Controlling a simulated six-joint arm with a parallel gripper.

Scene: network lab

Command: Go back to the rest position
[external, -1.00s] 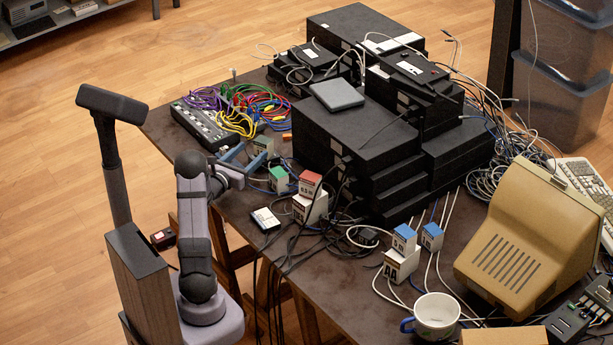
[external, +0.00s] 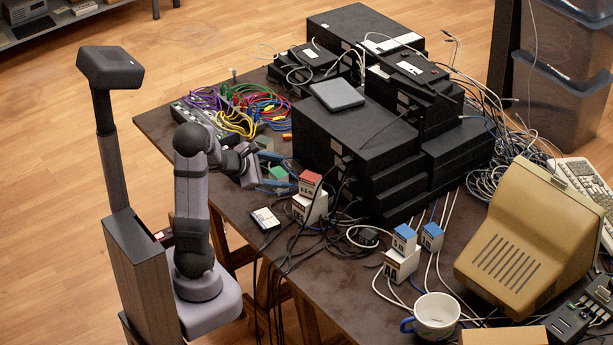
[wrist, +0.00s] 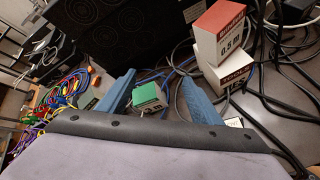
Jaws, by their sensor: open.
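My gripper (external: 275,171) is over the left side of the dark table, its two blue fingers spread apart. In the wrist view, my gripper (wrist: 160,88) is open, with one finger on each side of a small green-topped box (wrist: 147,96). Gaps show between the box and both fingers, and nothing is held. In the external view the green-topped box (external: 279,174) is partly hidden by the fingers. My arm reaches out from its base beside the table's left edge.
A red-topped box on a white one (external: 309,197) stands just right of my gripper. Black equipment (external: 350,140) is stacked behind it. Coloured cables (external: 255,105) lie at the back left. A white card (external: 265,218) and black cables lie toward the front edge.

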